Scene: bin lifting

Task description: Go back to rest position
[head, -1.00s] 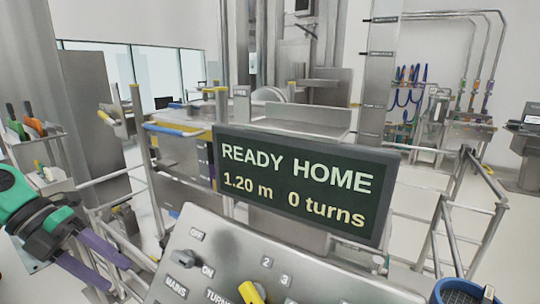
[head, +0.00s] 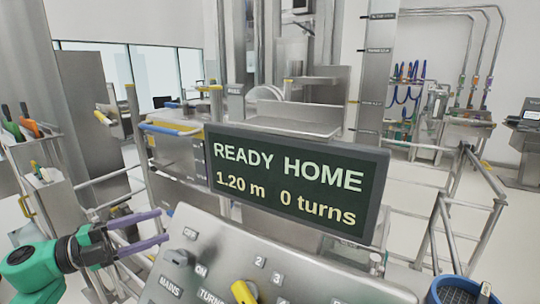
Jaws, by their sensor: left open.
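My left gripper (head: 162,226) is at the lower left, with its two purple fingers spread apart and pointing right. It is open and nothing shows between the fingers. Its fingertips appear close to the left edge of the sloped metal control panel (head: 215,240); I cannot tell the exact gap. The panel carries a mains switch (head: 175,257) and a yellow knob (head: 243,292). Behind it a dark display (head: 292,185) reads "READY HOME", "1.20 m" and "0 turns". My right gripper is not in view.
Metal guard rails (head: 470,210) stand at the right. A blue-rimmed basket (head: 460,290) is at the lower right. A rack of coloured-handled tools (head: 30,127) stands at the left. A steel lifting column and tray (head: 300,118) rise behind the display.

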